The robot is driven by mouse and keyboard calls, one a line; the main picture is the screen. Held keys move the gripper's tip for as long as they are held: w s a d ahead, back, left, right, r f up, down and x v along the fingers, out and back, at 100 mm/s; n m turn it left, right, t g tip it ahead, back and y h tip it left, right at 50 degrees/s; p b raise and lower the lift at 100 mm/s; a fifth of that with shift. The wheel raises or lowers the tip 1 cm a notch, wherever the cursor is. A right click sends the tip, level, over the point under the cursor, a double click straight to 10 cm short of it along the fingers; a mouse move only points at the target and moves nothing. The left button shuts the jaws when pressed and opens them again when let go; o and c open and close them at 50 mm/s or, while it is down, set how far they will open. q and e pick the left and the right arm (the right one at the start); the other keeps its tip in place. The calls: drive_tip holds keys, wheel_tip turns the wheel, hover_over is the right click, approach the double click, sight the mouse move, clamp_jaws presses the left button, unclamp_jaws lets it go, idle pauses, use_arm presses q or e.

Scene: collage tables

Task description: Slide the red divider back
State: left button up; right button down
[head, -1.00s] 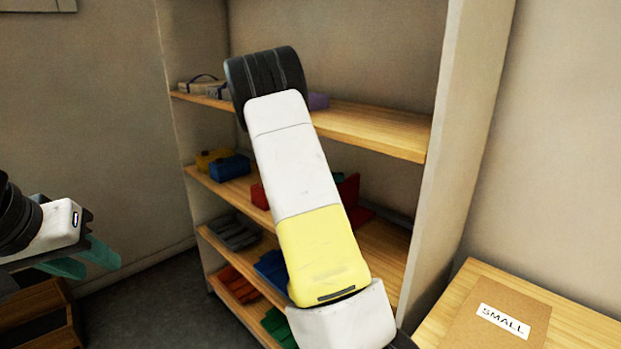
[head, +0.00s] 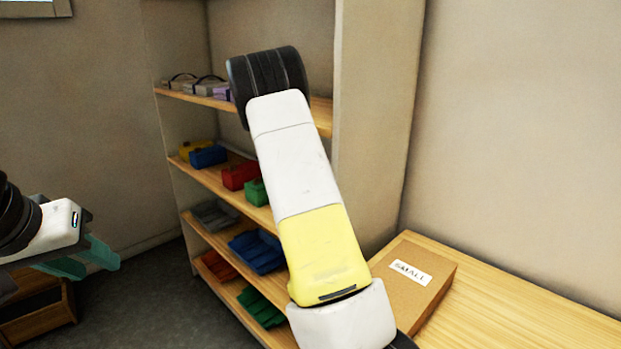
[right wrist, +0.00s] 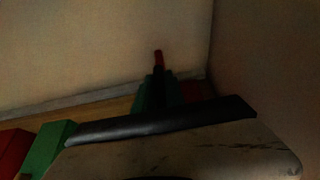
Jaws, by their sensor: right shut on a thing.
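In the right wrist view, a slim red piece (right wrist: 158,57), apparently the red divider, stands up between the green-teal fingers of my right gripper (right wrist: 155,90). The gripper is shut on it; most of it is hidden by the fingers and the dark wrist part. More red shows low beside the fingers (right wrist: 192,91). In the head view my right arm covers that part of the shelf, so neither the divider nor the right gripper shows. My left gripper (head: 82,260) is at the left, open and empty, away from the shelf.
The shelf unit (head: 385,120) holds a red box (head: 240,175), a green box (head: 256,191), a blue box (head: 208,156) and folded cloths (head: 256,250). A wooden table (head: 510,300) with a "SMALL" box (head: 400,285) stands at right. A wooden crate (head: 38,318) is lower left.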

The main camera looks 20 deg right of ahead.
drive_tip(key=shift+s, duration=0.1)
drive_tip(key=c, duration=1.4)
unclamp_jaws()
drive_tip(key=v, duration=0.7)
drive_tip(key=shift+s+a+r, duration=0.15)
drive_tip(key=shift+a+r, duration=0.05)
drive_tip(key=shift+a, duration=0.1)
